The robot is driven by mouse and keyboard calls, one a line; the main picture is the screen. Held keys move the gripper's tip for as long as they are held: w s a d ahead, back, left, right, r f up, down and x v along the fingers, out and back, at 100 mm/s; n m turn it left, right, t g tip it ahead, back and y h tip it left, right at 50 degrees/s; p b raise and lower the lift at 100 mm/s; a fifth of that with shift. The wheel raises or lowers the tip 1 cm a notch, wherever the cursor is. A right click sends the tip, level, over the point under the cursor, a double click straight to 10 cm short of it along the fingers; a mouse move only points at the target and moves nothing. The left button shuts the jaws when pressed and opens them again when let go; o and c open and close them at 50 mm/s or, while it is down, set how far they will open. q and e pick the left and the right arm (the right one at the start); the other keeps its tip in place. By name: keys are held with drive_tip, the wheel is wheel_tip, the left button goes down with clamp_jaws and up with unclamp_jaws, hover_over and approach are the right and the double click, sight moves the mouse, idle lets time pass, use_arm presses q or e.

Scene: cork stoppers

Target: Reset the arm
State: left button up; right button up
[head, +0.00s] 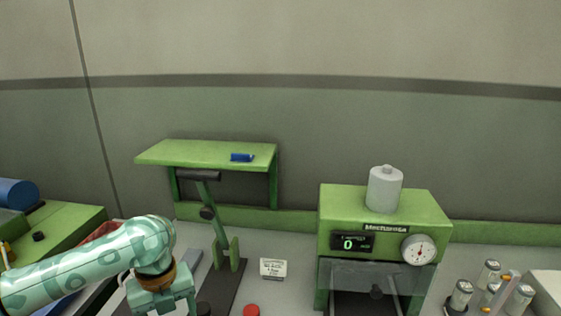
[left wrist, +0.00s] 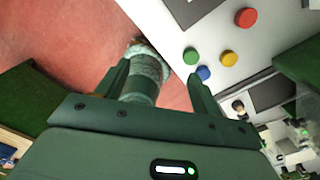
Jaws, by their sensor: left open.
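My left arm (head: 90,268), in mottled teal, comes in from the left in the head view and bends down at a brown wrist band. Its fingertips are below the frame there. In the left wrist view my left gripper (left wrist: 159,70) is open, with its two dark green fingers apart. A teal patterned cylinder, which looks like part of my own body, shows beyond and between the fingers over the reddish floor. I see nothing gripped. My right arm is not in view.
A green machine (head: 386,222) with a dial stands right of centre. A lever press (head: 215,225) stands near the arm, before a green shelf (head: 205,152). Coloured buttons, including a red one (left wrist: 246,17), lie on the bench (left wrist: 215,45). Small jars (head: 490,272) stand at right.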

use_arm(q)
drive_tip(key=s+d+f+n+t+h, duration=0.3)
drive_tip(key=s+d+f+n+t, duration=0.3)
drive_tip(key=d+n, duration=0.4)
drive_tip(key=s+a+f+n+y, duration=0.1)
drive_tip(key=s+a+n+y, duration=0.3)
drive_tip(key=s+a+n, duration=0.4)
drive_tip(key=s+a+f+n+y, duration=0.1)
drive_tip(key=s+a+n+y, duration=0.35)
drive_tip(key=a, duration=0.65)
drive_tip(key=s+d+f+g+h+b, duration=0.1)
drive_tip(key=s+d+f+h, duration=0.15)
drive_tip(key=f, duration=1.05)
drive_tip(key=s+d+f+g+h+b, duration=0.1)
drive_tip(key=d+f, duration=0.2)
drive_tip(key=f, duration=1)
drive_tip(key=s+f+n+g+h+b, duration=0.2)
drive_tip(key=s+f+n+g+b, duration=0.1)
drive_tip(key=s+f, duration=1.7)
drive_tip(key=shift+s+f+n, duration=0.35)
drive_tip(key=shift+s+n, duration=0.1)
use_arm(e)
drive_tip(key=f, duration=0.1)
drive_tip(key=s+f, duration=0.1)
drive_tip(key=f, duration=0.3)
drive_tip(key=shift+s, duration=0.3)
